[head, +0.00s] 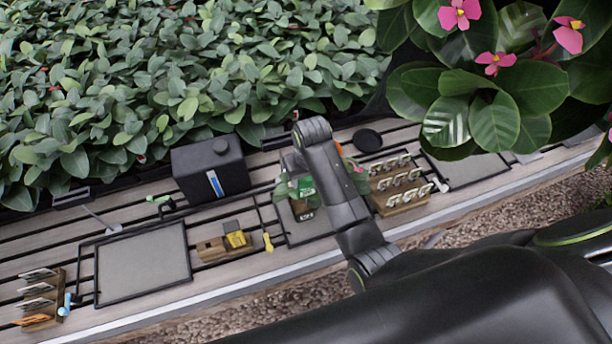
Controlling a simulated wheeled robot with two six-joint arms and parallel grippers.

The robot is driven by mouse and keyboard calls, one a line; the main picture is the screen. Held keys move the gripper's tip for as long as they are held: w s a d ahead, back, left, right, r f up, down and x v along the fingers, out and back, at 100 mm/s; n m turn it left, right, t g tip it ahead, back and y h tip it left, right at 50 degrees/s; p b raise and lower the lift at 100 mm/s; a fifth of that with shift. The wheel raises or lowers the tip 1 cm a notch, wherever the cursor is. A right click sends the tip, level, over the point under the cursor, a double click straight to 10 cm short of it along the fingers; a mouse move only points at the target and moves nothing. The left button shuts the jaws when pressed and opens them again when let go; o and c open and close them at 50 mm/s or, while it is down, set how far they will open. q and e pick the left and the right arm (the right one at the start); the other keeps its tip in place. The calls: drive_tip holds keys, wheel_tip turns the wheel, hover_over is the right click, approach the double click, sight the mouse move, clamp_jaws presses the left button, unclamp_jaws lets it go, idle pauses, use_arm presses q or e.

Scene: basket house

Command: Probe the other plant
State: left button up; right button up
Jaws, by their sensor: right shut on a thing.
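A small potted plant with green leaves (283,189) stands on a dark mat on the wooden bench, partly hidden behind my right arm. Its dark pot (303,207) carries a pale label, and a pink flower shows on the arm's other side. My right gripper (294,162) is just above this plant, mostly hidden by my own arm link. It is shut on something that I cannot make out. A large plant with pink flowers (497,122) fills the upper right, close to the camera. My left gripper is not in view.
A black box with a round cap (209,170) stands left of the plant. A yellow-tipped thin tool (267,241) and a wooden block holder (222,246) lie nearby. A wooden rack (399,187) stands right. The grey tray (143,264) is empty. Dense foliage (150,75) borders the back.

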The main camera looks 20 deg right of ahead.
sight(306, 191)
idle(0.5)
drive_tip(key=shift+f+b, duration=0.65)
drive_tip(key=shift+f, duration=1.45)
drive_tip(key=shift+f+b, duration=0.65)
drive_tip(key=shift+f, duration=0.7)
drive_tip(key=o, duration=1.5)
drive_tip(key=shift+c, duration=0.2)
drive_tip(key=shift+r, duration=0.15)
